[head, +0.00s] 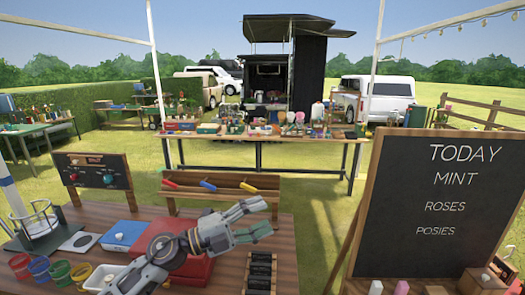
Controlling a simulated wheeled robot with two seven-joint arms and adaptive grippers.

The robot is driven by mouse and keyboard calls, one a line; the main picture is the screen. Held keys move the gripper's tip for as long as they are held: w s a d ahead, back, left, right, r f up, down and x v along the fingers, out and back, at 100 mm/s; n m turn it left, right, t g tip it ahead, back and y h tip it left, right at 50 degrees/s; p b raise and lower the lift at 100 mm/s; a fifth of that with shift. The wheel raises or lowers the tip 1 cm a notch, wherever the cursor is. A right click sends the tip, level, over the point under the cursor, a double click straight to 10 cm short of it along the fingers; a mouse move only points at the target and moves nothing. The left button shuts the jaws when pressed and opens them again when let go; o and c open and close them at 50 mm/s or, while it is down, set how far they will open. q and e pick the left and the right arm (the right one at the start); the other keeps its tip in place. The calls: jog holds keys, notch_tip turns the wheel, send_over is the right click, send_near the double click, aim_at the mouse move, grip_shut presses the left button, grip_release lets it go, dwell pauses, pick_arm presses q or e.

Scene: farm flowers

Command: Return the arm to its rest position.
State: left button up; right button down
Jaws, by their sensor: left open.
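My left arm (165,257) comes in from the lower left and reaches to the right over the wooden table. My left gripper (263,217) is open, its fingers pointing right, with nothing seen between them. It appears above the table, near the far edge and to the right of a red box (198,268), which the arm partly hides. My right arm and right gripper are not in view.
A blue box (123,236), colored cups (39,269), a white tray (101,277) and a wire holder (36,229) crowd the table's left. A black slotted rack (261,272) stands right of the arm. A chalkboard (430,200) stands at right.

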pick_arm(q)
jog(key=w+a+n+t+y, duration=0.5)
jog(key=a+n+t+y, duration=0.5)
jog(key=n+t, duration=0.55)
jog(key=s+a+f+n+g+y, duration=0.35)
jog(key=a+f+n+y, duration=0.2)
jog(key=f, duration=0.45)
jog(key=s+a+f+n+g+y, duration=0.2)
jog(key=a+f+n+g+y, duration=0.4)
jog(key=f, duration=0.4)
jog(key=s+f+n+g+h, duration=0.1)
jog(key=s+f+g, duration=0.5)
jog(key=s, duration=0.4)
jog(key=s+f+n+g+h, duration=0.1)
jog(key=s+f+g+h, duration=0.15)
jog(key=s+f, duration=0.65)
jog(key=s+f+g, duration=0.1)
jog(key=s+f, duration=0.1)
jog(key=f, duration=1.4)
jog(key=s+f+g, duration=0.1)
jog(key=s+f, duration=0.1)
jog(key=f, duration=1.5)
jog(key=s+a+f, duration=0.2)
jog(key=s+f, duration=0.7)
jog(key=s, duration=0.2)
jog(key=s+a+f+g+y, duration=0.1)
jog(key=s+a+f, duration=0.1)
jog(key=s+f, duration=0.8)
jog(key=shift+s+a, duration=0.2)
jog(key=shift+s, duration=0.25)
